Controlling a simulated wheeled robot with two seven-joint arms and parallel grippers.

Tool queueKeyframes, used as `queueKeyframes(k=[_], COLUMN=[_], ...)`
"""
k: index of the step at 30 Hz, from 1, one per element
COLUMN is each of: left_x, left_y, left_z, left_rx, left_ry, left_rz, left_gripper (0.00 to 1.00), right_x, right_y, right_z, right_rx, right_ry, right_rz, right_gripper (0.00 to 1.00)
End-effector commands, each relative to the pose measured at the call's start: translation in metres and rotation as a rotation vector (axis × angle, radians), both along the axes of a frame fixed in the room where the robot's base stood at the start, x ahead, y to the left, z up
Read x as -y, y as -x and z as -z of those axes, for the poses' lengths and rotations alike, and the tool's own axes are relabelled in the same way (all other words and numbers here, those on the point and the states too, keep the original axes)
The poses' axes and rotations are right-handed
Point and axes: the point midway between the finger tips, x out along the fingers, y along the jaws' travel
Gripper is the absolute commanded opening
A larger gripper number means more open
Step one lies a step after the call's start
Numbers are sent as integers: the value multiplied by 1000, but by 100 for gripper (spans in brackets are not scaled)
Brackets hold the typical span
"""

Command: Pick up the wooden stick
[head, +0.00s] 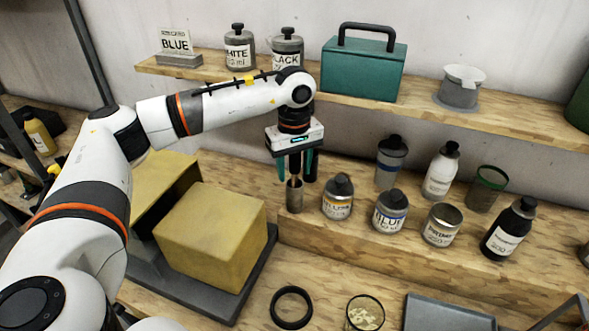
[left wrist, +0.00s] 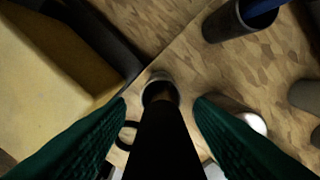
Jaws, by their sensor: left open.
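My left gripper (head: 296,172) points down over a small metal cup (head: 294,198) on the raised wooden shelf. Its green fingers are apart. A dark, upright stick (head: 295,170) stands in the cup and rises between the fingers. In the left wrist view the stick (left wrist: 165,135) is a dark, shaded shaft running from the cup's rim (left wrist: 158,80) up toward the camera. Both fingers (left wrist: 160,120) stand on either side of it with gaps visible. Its wood grain cannot be made out. My right gripper is not in view.
A dark cylinder holding something blue (left wrist: 238,20) stands close by. Right of the cup are several jars and bottles, the nearest a labelled jar (head: 338,198). A yellow block (head: 210,235) sits at left on a dark base. The upper shelf (head: 420,108) runs behind.

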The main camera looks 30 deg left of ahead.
Motion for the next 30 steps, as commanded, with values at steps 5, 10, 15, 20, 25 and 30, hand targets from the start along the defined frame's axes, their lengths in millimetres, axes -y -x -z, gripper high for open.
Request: queueKeyframes(k=[5,10,15,20,25,30], left_x=[0,0,0,0,0,1], left_y=[0,0,0,0,-1,-1], left_z=[0,0,0,-2,-19,-54], left_rx=[0,0,0,1,5,6], left_ry=[0,0,0,1,2,1], left_rz=[0,0,0,0,0,1], left_gripper=[42,14,0,0,0,0], right_x=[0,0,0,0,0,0], right_y=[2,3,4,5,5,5], right_z=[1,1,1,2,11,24], right_rx=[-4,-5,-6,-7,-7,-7], right_ry=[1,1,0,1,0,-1], right_rz=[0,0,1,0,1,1], right_gripper=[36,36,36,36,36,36])
